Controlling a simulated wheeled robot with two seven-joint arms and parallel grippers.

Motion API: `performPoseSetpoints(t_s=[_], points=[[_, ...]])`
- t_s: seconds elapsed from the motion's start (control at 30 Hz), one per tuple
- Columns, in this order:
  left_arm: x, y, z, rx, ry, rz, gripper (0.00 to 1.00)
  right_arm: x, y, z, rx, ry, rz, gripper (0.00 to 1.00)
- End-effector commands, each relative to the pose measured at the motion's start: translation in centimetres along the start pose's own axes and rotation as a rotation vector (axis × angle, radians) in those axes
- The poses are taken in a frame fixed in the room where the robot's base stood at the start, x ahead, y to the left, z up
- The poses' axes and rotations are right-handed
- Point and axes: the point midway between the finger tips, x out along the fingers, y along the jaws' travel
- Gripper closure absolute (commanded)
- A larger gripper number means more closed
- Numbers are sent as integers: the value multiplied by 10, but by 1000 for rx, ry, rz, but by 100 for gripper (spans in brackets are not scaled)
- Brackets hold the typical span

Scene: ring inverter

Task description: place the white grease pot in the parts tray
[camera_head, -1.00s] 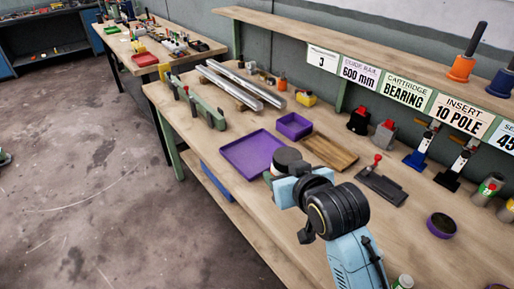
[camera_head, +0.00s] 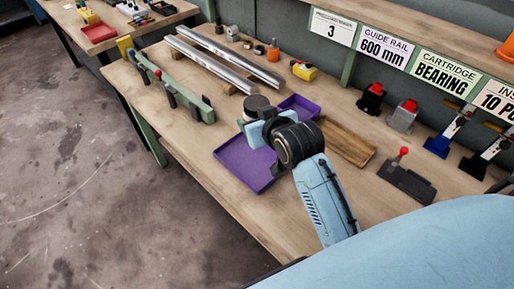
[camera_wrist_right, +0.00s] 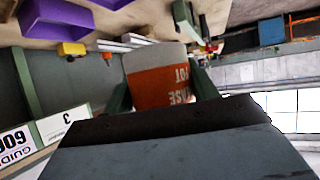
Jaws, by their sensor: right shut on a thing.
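The white grease pot (camera_wrist_right: 157,62) has an orange label, whose lettering appears upside down in the right wrist view. My right gripper (camera_wrist_right: 160,84) is shut on it, with one green-grey finger on each side. In the head view the pot's dark round top (camera_head: 257,104) shows just beyond my right gripper (camera_head: 259,124), which hides most of its body. The pot appears over the far part of a large, flat purple tray (camera_head: 243,168); its height above the tray is hard to tell. The visible part of that tray is empty. My left gripper is not in view.
A smaller purple bin (camera_head: 303,106) stands just behind the gripper. Metal rails (camera_head: 222,68) and a green fixture (camera_head: 172,85) are at the back left. The tray lies near the bench's front edge.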

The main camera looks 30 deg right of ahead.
Motion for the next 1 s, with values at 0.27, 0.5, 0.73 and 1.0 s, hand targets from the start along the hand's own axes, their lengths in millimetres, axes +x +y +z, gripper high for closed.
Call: performPoseSetpoints(t_s=[0.27,0.5,0.73,1.0], points=[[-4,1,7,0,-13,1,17,53,23,22,16,1,15,68],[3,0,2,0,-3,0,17,74,28,51,23,0,18,68],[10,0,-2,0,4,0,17,91,27,81,23,3,18,68],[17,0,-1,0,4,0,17,104,27,105,23,1,18,68]])
